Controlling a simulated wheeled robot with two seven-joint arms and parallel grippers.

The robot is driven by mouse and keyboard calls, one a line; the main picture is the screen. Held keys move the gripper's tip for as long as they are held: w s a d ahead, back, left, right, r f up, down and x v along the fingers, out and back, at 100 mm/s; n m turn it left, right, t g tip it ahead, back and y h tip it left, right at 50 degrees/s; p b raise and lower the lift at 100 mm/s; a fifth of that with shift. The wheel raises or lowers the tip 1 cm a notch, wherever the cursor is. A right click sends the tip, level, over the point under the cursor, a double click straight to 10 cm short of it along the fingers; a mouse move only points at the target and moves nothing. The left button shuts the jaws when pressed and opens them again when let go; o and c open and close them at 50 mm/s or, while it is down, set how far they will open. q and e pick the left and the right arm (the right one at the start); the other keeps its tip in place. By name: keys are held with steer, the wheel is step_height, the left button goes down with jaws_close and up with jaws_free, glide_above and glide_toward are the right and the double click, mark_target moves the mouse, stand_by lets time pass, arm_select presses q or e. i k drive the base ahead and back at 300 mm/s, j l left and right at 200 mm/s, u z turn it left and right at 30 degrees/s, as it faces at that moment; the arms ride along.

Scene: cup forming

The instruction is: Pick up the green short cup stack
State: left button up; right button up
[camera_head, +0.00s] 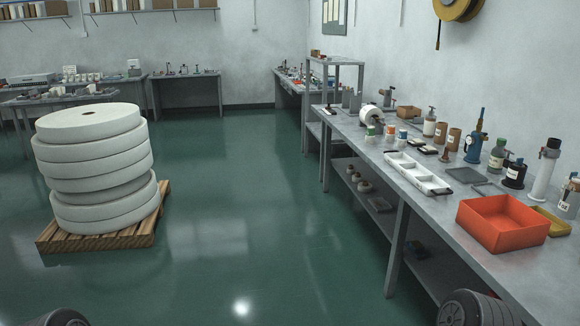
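On the long grey workbench at the right, a small green item (371,130) stands in front of the white roll. It may be the green short cup stack, but it is too small to tell. Small cup-like items stand just right of it, one with orange (390,131) and one with blue (402,134). Neither of my grippers is in view. Only dark rounded parts of my own arms show at the bottom left and bottom right edges, far from the cups.
The workbench (440,222) also holds a white divided tray (418,178), an orange-red bin (503,222) and several bottles. A pallet (60,241) with stacked white rolls (98,165) stands at the left. The green floor (265,190) between is clear.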

mark_target(370, 137)
steer(key=i, duration=1.2)
steer(key=i+j+z, duration=0.1)
steer(key=i, duration=1.15)
steer(key=i+j+z, duration=0.1)
steer(key=i+z, duration=0.3)
steer(key=i+j+z, duration=0.2)
steer(key=i+z, duration=0.25)
steer(key=i+j+z, duration=0.25)
steer(key=z, duration=0.15)
steer(key=i+j+z, duration=0.25)
steer(key=j+z, duration=0.15)
steer(key=i+j+z, duration=0.2)
steer(key=j+z, duration=0.25)
steer(key=j, duration=0.15)
steer(key=i+j+z, duration=0.1)
steer(key=j+z, duration=0.7)
steer(key=j, duration=0.3)
steer(key=j+z, duration=0.45)
steer(key=j, duration=0.15)
